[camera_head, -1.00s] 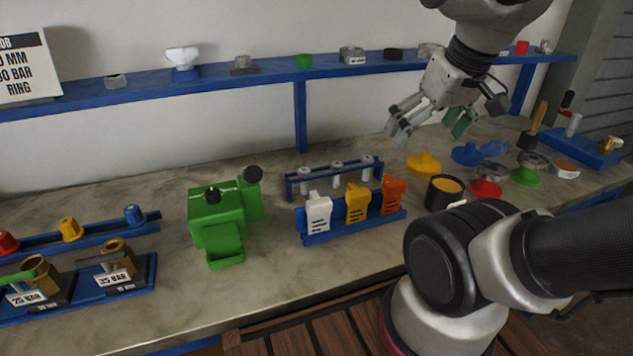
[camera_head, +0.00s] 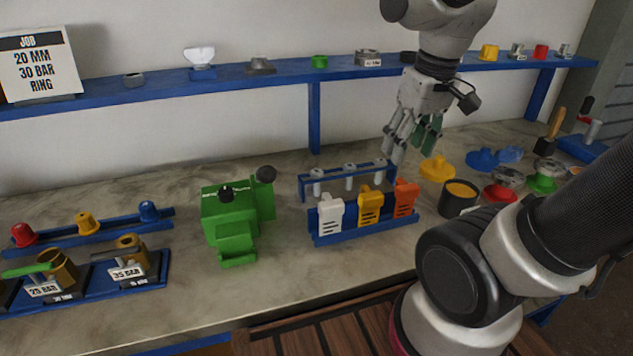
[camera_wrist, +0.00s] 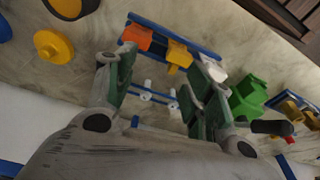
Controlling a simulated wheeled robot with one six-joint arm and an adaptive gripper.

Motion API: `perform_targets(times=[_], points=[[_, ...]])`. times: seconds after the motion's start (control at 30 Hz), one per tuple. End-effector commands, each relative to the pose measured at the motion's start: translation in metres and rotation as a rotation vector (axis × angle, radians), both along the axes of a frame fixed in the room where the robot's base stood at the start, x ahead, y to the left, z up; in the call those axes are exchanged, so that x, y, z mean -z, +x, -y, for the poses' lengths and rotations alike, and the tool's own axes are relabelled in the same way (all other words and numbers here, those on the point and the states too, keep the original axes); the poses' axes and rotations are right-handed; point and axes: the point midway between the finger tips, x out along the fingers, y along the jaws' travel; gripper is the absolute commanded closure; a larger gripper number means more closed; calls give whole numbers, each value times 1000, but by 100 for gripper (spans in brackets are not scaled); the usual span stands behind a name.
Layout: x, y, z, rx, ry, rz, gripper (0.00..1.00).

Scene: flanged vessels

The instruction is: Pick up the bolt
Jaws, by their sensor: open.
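Three pale grey bolts stand upright in a small blue rack (camera_head: 303,188) behind the clip stand: a left bolt (camera_head: 317,185), a middle bolt (camera_head: 349,176) and a right bolt (camera_head: 379,173). My gripper (camera_head: 411,145) is open and empty, pointing down just right of the rack and above the bench. In the wrist view, my gripper (camera_wrist: 165,85) has its green-padded fingers spread, with pale bolts (camera_wrist: 147,86) and the blue rack showing between and beyond them. I cannot tell the exact height gap. Finger and palm hide part of the rack there.
White, yellow and orange clips (camera_head: 370,205) stand in a blue holder just in front of the rack. A green machine (camera_head: 228,215) is to the left. A dark cup (camera_head: 459,199) and yellow flanged part (camera_head: 437,169) lie to the right. A blue shelf (camera_head: 285,75) runs behind.

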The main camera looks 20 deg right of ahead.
Motion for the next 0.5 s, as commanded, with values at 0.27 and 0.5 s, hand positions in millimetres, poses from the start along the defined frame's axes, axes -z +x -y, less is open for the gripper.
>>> perform_targets(times=[0.27, 0.5], points=[[44, 99, -66, -350, -56, -193, 47], [66, 174, -109, -721, -84, -194, 47]])
